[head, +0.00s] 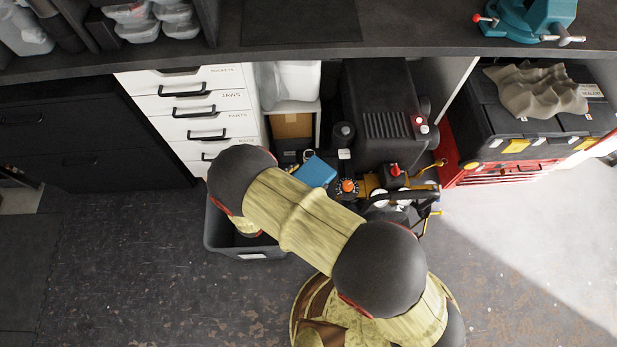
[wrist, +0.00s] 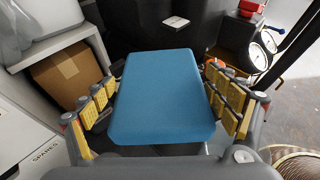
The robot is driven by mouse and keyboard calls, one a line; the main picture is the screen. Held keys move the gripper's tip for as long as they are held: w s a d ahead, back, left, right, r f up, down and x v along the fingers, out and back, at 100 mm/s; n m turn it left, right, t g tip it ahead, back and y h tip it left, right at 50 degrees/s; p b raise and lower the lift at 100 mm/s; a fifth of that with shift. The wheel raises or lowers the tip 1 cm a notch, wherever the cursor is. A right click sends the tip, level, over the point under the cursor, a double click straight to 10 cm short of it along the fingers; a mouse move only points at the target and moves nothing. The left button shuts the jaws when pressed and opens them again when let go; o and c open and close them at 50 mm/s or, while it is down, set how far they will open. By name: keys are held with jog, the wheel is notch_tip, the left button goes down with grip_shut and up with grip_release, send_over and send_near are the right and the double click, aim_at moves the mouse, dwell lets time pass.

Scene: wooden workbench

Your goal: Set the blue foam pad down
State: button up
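The blue foam pad (wrist: 162,95) fills the middle of the wrist view as a flat slab with rounded corners. My gripper (wrist: 162,98) has one yellow-padded finger along each side of it, and both fingers appear to press on its edges. In the head view the pad (head: 315,171) shows as a small blue patch beside my arm, in front of the bench opening. My arm hides most of my gripper there. No surface is seen touching the pad's underside.
A dark open bin (head: 262,246) stands on the floor, partly hidden under my arm. White drawers (head: 203,108) are to the left. A cardboard box (head: 291,125) sits on a shelf behind. A black machine (head: 380,105) with gauges and a red knob stands right of the pad. The left floor is clear.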

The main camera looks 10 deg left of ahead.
jog(key=shift+o, duration=1.2)
jog(key=shift+r, duration=0.2)
jog(key=p+v, duration=0.4)
jog(key=v, duration=0.8)
jog(key=shift+r, duration=0.1)
